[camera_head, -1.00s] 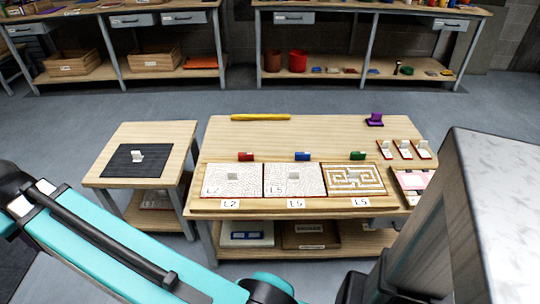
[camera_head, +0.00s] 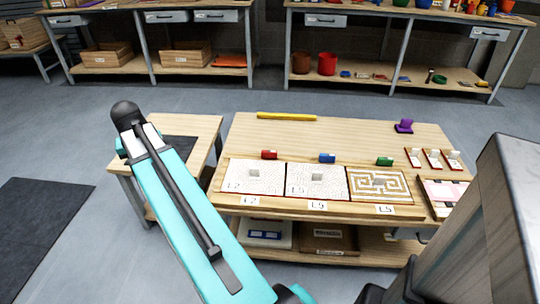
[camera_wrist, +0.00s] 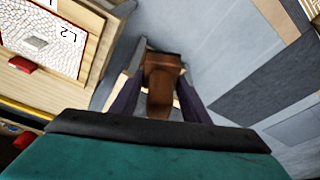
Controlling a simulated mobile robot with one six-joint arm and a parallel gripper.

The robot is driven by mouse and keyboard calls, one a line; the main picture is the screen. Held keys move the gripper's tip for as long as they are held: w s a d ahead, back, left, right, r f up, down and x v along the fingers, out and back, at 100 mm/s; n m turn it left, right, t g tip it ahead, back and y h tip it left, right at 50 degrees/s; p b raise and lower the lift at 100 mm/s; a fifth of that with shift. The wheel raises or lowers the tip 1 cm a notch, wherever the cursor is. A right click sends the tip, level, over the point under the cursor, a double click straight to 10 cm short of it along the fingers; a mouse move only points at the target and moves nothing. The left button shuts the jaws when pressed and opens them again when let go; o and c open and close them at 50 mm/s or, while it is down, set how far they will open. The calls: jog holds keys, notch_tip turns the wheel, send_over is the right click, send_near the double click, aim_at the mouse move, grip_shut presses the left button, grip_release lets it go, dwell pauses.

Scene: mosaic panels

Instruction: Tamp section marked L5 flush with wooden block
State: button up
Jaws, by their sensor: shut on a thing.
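My gripper (camera_wrist: 162,66) is shut on a brown wooden block (camera_wrist: 162,88) in the wrist view, held in the air over the gap beside the main table. In the head view the gripper and block are hidden behind my arm. Three mosaic panels lie in a row on the main table: a left white cracked-pattern panel (camera_head: 237,182), a similar middle panel (camera_head: 300,184) and a right tan maze-pattern panel (camera_head: 362,187). The right front label (camera_head: 384,210) reads L5; the middle label (camera_head: 317,205) looks like L9 but is small. The left panel, marked L2, shows in the wrist view (camera_wrist: 60,25).
Red (camera_head: 269,155), blue (camera_head: 327,158) and green (camera_head: 385,161) blocks stand behind the panels. A yellow bar (camera_head: 286,116) and a purple object (camera_head: 404,126) lie farther back. A smaller table (camera_head: 195,124) stands left, partly behind my arm. A grey cabinet (camera_head: 500,210) fills the right.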

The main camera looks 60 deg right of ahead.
jog(key=s+d+f+m+g+b, duration=0.1)
jog(key=s+d+f+m, duration=0.15)
jog(key=s+d, duration=0.4)
jog(key=s+d+f+m+h+b, duration=0.1)
jog(key=s+d+m, duration=0.2)
jog(key=d, duration=0.7)
jog(key=s+d+f+m+g+b, duration=0.1)
jog(key=s+d+f+m, duration=0.15)
jog(key=s+d, duration=0.4)
jog(key=s+d+f+m+g+b, duration=0.2)
jog(key=s+d+m, duration=0.6)
jog(key=s+d, duration=0.9)
jog(key=s+f, duration=0.1)
jog(key=s, duration=0.2)
jog(key=shift+s+f, duration=0.25)
jog(key=shift+f, duration=0.05)
jog(key=shift+f+b, duration=0.2)
jog(key=shift+b, duration=0.15)
jog(key=shift+f+b, duration=2.1)
jog(key=shift+f, duration=0.7)
